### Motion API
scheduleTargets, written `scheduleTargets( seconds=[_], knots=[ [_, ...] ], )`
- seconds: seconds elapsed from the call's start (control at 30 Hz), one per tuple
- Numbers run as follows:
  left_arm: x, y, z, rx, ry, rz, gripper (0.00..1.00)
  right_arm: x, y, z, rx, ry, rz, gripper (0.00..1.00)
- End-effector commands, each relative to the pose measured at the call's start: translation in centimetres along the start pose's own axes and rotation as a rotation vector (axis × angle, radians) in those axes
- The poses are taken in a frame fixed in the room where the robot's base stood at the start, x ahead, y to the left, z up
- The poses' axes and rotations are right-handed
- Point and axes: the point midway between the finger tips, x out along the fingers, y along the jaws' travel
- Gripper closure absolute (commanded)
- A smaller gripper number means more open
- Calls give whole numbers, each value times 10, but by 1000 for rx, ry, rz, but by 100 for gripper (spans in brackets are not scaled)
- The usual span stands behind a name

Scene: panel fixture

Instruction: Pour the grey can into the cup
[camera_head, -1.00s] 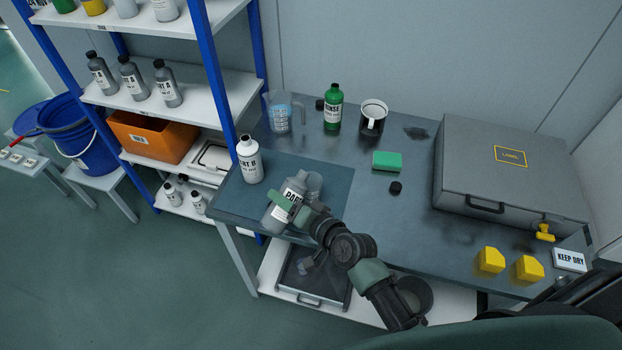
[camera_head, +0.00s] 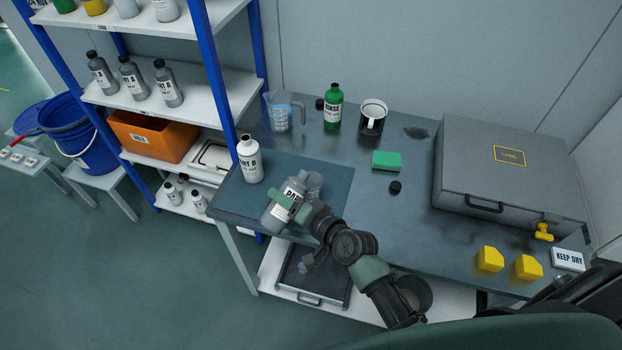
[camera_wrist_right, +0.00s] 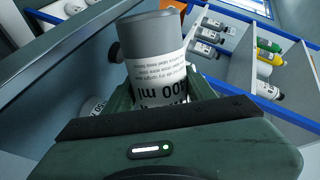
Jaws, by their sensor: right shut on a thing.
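The grey can (camera_head: 279,213), a bottle-shaped container with a white label, is tilted over the near left part of the bench, its top leaning up and right. My right gripper (camera_head: 287,203) is shut around it. In the right wrist view the can's grey base and upside-down label (camera_wrist_right: 156,65) show between the fingers. A clear cup (camera_head: 315,181) is right beside the can's upper end; it is partly hidden, and I cannot tell whether they touch or whether liquid flows. My left gripper is not in view.
A white PART B bottle (camera_head: 249,160) stands left of the can. A green sponge (camera_head: 386,161), black cap (camera_head: 395,187) and grey case (camera_head: 512,170) lie to the right.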

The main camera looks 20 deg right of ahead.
Motion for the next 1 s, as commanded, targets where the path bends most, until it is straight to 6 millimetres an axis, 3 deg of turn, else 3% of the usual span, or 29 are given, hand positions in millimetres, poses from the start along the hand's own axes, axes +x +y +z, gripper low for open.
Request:
scheduleTargets(
  seconds=[1.0],
  knots=[
    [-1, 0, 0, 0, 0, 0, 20, 0, -1, 1, 79, -28, -2, 100]
  ],
)
